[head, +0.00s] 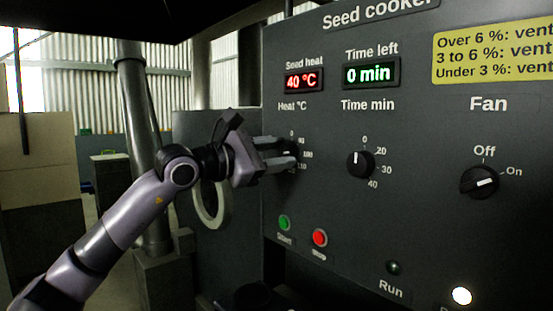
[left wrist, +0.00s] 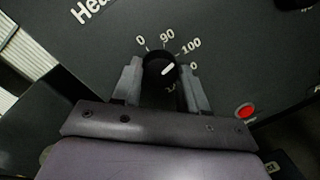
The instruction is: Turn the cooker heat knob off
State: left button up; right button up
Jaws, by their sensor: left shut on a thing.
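The black heat knob (left wrist: 157,68) is on the seed cooker's dark panel (head: 400,230), under the label "Heat °C". In the left wrist view its white mark points up and right, roughly toward 100 on a scale with 0, 90 and 100 readable. My left gripper (head: 292,153) is shut on the knob, one finger on each side; both fingers also show in the left wrist view (left wrist: 164,88). In the head view the fingers hide most of the knob. The red seed heat display (head: 303,80) reads 40 °C. My right gripper is out of view.
The time knob (head: 360,164) is right of the heat knob, its mark near 0. The time display (head: 370,73) reads 0 min. The fan knob (head: 479,182) points toward On. Below are a green start button (head: 284,222), a red stop button (head: 320,237) and a lit white lamp (head: 461,296).

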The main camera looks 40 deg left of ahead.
pick_arm(q)
jog(key=n+b, duration=0.1)
jog(key=n, duration=0.2)
jog(key=shift+f+n+t+b, duration=0.15)
jog(key=shift+n+t+b, duration=0.15)
jog(key=shift+n, duration=0.1)
jog(key=n+b, duration=0.1)
jog(key=n, duration=0.4)
jog(key=n+y+b, duration=0.1)
jog(key=n, duration=0.2)
jog(key=shift+d+n+t, duration=0.1)
jog(key=shift+n+t, duration=0.2)
jog(key=shift+n, duration=0.1)
jog(key=shift+n+y, duration=0.4)
jog(key=shift+n, duration=1.5)
jog(key=o, duration=1.1)
jog(key=shift+c, duration=0.2)
